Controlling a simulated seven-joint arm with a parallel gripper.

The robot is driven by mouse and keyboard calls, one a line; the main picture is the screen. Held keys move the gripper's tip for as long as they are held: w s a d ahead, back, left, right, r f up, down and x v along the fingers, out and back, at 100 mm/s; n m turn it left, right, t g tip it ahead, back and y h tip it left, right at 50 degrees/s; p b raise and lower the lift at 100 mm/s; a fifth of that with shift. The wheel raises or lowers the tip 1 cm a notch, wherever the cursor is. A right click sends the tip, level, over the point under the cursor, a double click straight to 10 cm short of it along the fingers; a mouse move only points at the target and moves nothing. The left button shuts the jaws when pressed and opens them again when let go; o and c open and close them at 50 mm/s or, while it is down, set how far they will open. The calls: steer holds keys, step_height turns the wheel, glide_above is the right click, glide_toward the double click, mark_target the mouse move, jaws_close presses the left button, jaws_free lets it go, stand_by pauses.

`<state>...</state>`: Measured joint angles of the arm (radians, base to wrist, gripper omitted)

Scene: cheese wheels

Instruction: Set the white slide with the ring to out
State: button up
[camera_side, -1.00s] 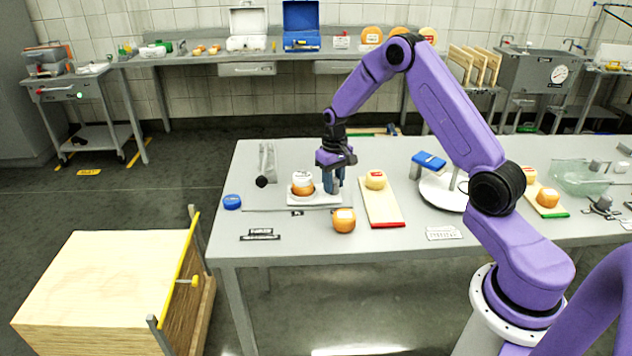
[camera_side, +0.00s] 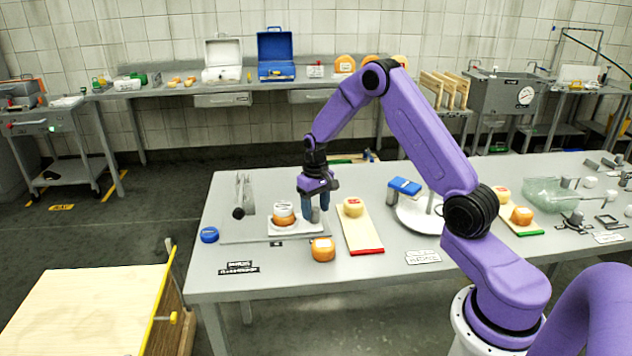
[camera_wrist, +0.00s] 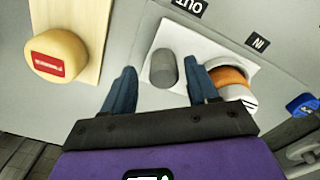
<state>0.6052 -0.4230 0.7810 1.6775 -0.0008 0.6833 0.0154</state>
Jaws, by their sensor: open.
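The white slide (camera_side: 285,232) is a flat plate on the grey table. An orange wheel with a white band or ring around it (camera_side: 283,213) stands on its left part. A grey upright post (camera_wrist: 163,68) stands on the slide's other part. My gripper (camera_side: 313,212) is down over the slide, open. In the wrist view my gripper's (camera_wrist: 160,72) blue fingers stand either side of the post, with gaps that look small; contact cannot be told. The OUT label (camera_wrist: 188,7) and the IN label (camera_wrist: 257,42) lie along the slide's edge.
A board with a red end (camera_side: 362,236) carries a yellow cheese (camera_side: 353,207) close right of my gripper. An orange cheese (camera_side: 322,249) stands in front of the slide. A blue lid (camera_side: 209,235) and a dark-knobbed lever (camera_side: 239,212) are at left.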

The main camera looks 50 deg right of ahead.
step_height(320, 180, up, 16)
steer(key=shift+r, duration=0.25)
stand_by(0.5)
steer(key=s+a+r+n, duration=0.1)
steer(key=s+a+n, duration=0.2)
steer(key=s+a, duration=0.45)
steer(key=s+a+r+n, duration=0.1)
steer(key=s+a+n, duration=0.35)
steer(key=a, duration=0.55)
steer(key=s+a+f+n, duration=0.1)
steer(key=s+n, duration=0.2)
steer(key=s, duration=0.8)
steer(key=s+a+f+n, duration=0.2)
steer(key=s+n, duration=0.2)
steer(key=s, duration=0.8)
steer(key=shift+s, duration=0.2)
